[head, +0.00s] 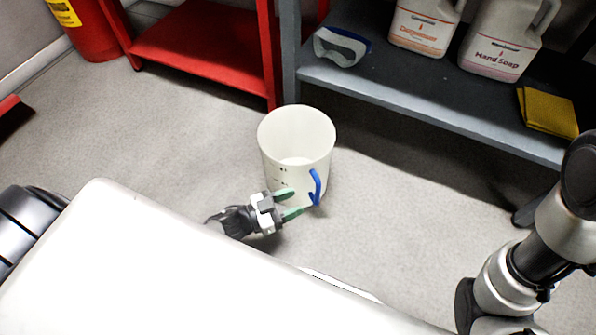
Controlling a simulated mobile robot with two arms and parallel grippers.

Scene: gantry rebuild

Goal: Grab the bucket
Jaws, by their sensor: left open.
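A white bucket (296,140) stands upright on the grey floor, its open top facing up. A blue handle (317,186) hangs at its front right side. My left gripper (290,203) is at the near side of the bucket, just left of the handle. Its green fingertips are apart with nothing visibly held between them. They overlap the lower wall of the bucket in the picture; I cannot tell whether they touch it. My right arm shows at the right edge, but its gripper is out of view.
A grey shelf (430,105) behind holds goggles (341,47), two white jugs (500,42) and a yellow cloth (548,112). A red shelf (200,50) stands at the back left, beside a red cylinder (88,35). The floor left of the bucket is clear.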

